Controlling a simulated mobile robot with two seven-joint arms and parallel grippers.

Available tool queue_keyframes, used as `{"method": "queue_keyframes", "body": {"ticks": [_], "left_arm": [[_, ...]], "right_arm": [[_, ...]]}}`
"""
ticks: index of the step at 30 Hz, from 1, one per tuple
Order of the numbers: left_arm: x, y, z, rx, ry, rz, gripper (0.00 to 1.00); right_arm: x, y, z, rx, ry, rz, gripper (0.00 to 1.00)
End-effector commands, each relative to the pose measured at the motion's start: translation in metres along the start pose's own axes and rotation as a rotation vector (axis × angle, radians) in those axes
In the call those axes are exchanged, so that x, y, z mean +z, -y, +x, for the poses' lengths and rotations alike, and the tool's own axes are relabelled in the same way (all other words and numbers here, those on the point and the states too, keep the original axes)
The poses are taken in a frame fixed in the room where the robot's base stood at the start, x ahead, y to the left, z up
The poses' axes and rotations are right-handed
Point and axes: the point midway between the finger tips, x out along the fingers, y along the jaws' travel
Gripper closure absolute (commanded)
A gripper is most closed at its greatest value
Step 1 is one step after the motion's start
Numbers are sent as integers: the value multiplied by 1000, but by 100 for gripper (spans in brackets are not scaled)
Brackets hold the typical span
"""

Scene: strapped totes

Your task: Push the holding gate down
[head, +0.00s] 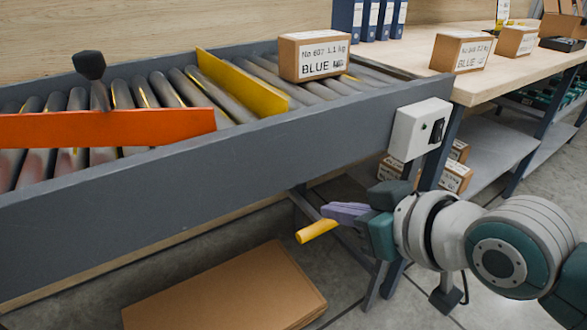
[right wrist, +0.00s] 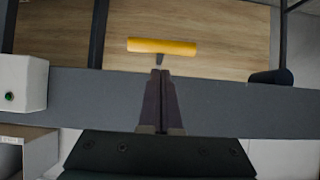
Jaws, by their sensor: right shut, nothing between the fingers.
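A yellow plate (head: 240,84), which looks like the holding gate, stands up across the rollers in the head view. A yellow handle (head: 317,231) sits low in front of the conveyor's side rail. It also shows in the right wrist view (right wrist: 162,46), with a short dark stem. I cannot tell whether it is joined to the plate. My right gripper (head: 332,211) is shut and empty, its fingertips close to the handle; in the right wrist view the fingertips (right wrist: 160,74) point at the stem. Contact cannot be told. My left gripper is not in view.
A carton (head: 314,56) stands on the rollers right of the plate. An orange bar (head: 110,127) and a black knob (head: 89,65) are at the left. A white switch box (head: 408,130) is fixed to the rail (head: 180,171). Flat cardboard (head: 225,294) lies below.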

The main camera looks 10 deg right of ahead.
Motion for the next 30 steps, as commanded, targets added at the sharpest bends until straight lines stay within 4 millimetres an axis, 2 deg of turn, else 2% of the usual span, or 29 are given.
{"method": "queue_keyframes", "body": {"ticks": [1, 5, 17, 20, 25, 30], "left_arm": [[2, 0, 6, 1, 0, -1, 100], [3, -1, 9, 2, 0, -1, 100], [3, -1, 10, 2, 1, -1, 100], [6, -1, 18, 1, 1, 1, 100], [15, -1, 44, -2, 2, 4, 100], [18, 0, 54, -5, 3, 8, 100]], "right_arm": [[6, 0, 6, 0, -1, 1, 100], [12, 0, 12, 0, -2, 1, 100], [14, 0, 14, 0, -2, 0, 100], [24, 0, 20, 0, 0, 0, 100], [57, 0, 41, 0, 1, 0, 100], [71, 0, 50, 0, -1, 0, 100]]}}
